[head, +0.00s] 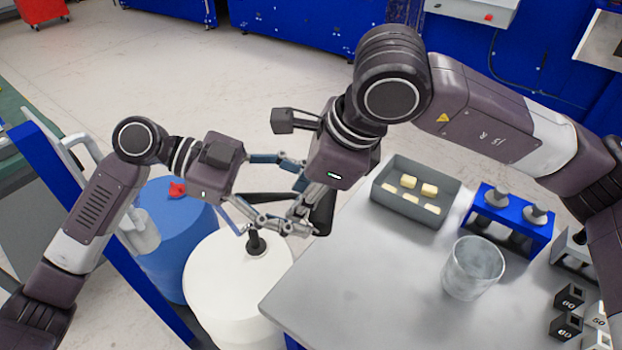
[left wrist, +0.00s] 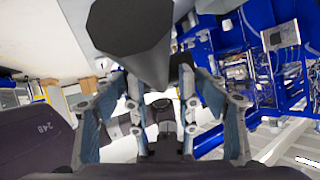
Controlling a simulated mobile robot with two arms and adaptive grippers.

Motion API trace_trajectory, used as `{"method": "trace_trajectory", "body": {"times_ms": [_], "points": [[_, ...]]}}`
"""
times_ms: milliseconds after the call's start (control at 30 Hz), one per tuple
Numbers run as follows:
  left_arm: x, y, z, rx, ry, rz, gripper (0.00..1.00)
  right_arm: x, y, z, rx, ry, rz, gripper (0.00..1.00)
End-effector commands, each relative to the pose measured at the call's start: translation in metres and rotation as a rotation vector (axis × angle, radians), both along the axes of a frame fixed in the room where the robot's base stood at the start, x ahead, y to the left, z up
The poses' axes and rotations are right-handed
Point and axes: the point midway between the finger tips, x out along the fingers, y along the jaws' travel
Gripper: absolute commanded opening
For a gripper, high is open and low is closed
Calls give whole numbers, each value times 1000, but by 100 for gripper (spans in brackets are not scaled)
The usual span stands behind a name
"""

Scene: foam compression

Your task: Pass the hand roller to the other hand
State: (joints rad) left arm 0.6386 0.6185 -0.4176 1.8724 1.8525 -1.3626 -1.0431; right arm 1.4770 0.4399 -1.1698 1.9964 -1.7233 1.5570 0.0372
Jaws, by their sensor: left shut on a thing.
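The hand roller shows as a dark rounded piece (head: 322,212) beside the meeting fingers in the head view. A large dark faceted shape fills the top of the left wrist view; I cannot tell whether it is part of the roller. My left gripper (head: 304,195) reaches in from the left and is shut on the roller. Its blue-padded fingers flank dark parts in the left wrist view (left wrist: 160,108). My right gripper (head: 300,207) comes down from the upper right, its fingers crossing the left ones at the roller. Its grip is hidden by this overlap.
A white drum (head: 235,290) with a dark top fitting and a blue drum (head: 170,215) stand below the grippers. The grey table (head: 350,310) at the right holds a grey tray (head: 388,212), a clear beaker (head: 474,270), a blue rack (head: 508,222) and several dark weights.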

Motion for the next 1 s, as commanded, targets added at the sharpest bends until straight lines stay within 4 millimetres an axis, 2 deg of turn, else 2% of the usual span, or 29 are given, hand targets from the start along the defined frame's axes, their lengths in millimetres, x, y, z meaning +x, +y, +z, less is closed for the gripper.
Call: {"method": "trace_trajectory", "body": {"times_ms": [133, 433, 700, 867, 900, 1000], "points": [[0, 0, 1, -1, -1, 0, 37, 2, 3, -9, -1, 2, 1, 30], [0, 0, 1, -1, -1, 0, 37, 3, 4, -10, 0, 1, 1, 30], [0, 0, 1, -1, -1, 0, 37, 2, 4, -10, 0, 1, 1, 0], [1, 0, 1, -2, -1, 1, 37, 2, 4, -10, 0, 1, 1, 0], [1, 0, 1, -2, -1, 1, 70, 2, 4, -10, 1, 0, 1, 0], [1, 0, 1, 0, -1, 2, 81, 2, 4, -10, 1, 0, 1, 0]]}}
